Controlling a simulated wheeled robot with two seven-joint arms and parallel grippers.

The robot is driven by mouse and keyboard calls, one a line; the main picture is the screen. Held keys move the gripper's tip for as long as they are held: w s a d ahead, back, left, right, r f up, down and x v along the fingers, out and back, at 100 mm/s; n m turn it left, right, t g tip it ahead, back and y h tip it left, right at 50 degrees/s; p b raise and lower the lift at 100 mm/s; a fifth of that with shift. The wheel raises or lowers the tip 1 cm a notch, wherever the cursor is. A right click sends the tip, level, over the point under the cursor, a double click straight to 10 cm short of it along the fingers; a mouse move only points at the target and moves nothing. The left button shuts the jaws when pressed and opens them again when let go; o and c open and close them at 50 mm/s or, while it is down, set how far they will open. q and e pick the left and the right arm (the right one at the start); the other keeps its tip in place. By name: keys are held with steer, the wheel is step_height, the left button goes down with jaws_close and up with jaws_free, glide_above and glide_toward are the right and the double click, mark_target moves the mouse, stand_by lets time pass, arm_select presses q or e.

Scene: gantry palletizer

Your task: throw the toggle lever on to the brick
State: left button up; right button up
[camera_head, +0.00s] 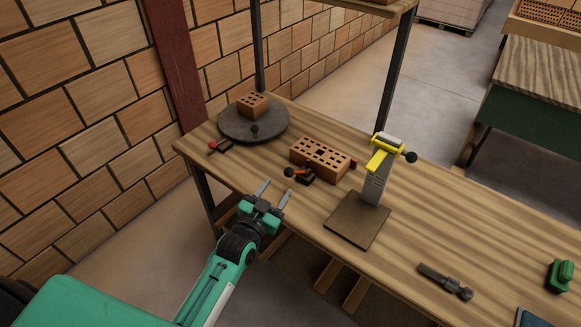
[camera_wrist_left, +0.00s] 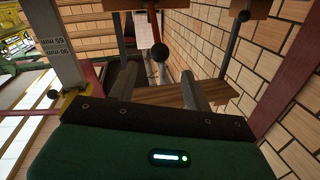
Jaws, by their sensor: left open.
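A toggle clamp (camera_head: 305,177) sits against the near long side of a perforated orange brick (camera_head: 322,154) on the workbench. Whether the clamp presses on the brick is too small to tell. My left gripper (camera_head: 275,191) is open and empty, at the bench's near edge, a little in front of and left of the knob and apart from it. Its two fingers also show in the left wrist view (camera_wrist_left: 161,86), with a dark ball (camera_wrist_left: 160,52) seen between and beyond them. My right gripper is out of view.
A round dark turntable (camera_head: 238,126) with a small brick (camera_head: 253,105) and a red-knobbed lever (camera_head: 213,146) stands at the left. A yellow-topped gauge post (camera_head: 374,190) stands right of the clamp. A dark tool (camera_head: 445,281) lies farther right.

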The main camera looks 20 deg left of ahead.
mark_target(291, 169)
arm_select(q)
steer(key=w, duration=0.3)
steer(key=w+d, duration=0.1)
steer(key=w, duration=0.2)
steer(key=w+p, duration=0.1)
steer(key=w, duration=0.1)
steer(key=shift+w+d, duration=0.2)
steer(key=shift+w, duration=0.55)
steer(key=shift+w+d, duration=0.1)
steer(key=shift+w, duration=0.3)
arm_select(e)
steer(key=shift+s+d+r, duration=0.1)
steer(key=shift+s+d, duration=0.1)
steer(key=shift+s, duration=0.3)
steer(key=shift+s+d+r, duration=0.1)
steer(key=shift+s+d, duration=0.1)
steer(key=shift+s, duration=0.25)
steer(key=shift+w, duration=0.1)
arm_select(q)
jaws_close()
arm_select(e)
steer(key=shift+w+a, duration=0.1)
